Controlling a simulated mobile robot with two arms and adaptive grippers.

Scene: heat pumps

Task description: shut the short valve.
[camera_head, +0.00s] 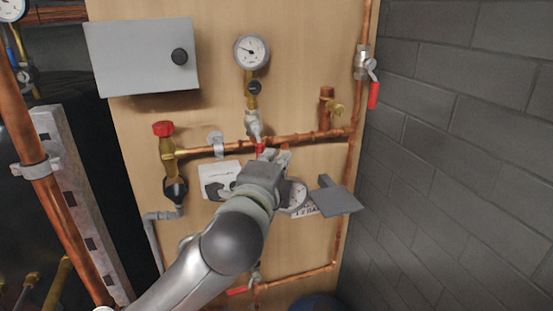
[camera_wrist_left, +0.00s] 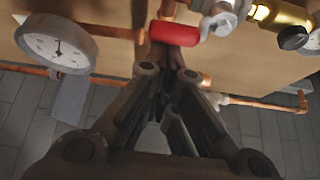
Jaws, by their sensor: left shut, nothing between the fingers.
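A silver valve (camera_head: 253,124) with a short red handle (camera_head: 260,149) sits below the upper gauge on the board. In the wrist view the red handle (camera_wrist_left: 174,33) lies across the fingertips, with the valve's silver body (camera_wrist_left: 220,20) to its right. My left gripper (camera_head: 272,156) is at the copper pipe, right by this handle. My right gripper is in neither view.
Another red-handled valve (camera_head: 373,88) is on the right vertical pipe, and a low red handle (camera_head: 239,290) shows at the bottom. A gauge (camera_head: 251,51) is above, a grey box (camera_head: 142,57) upper left. A grey plate (camera_head: 338,200) juts out right of my gripper.

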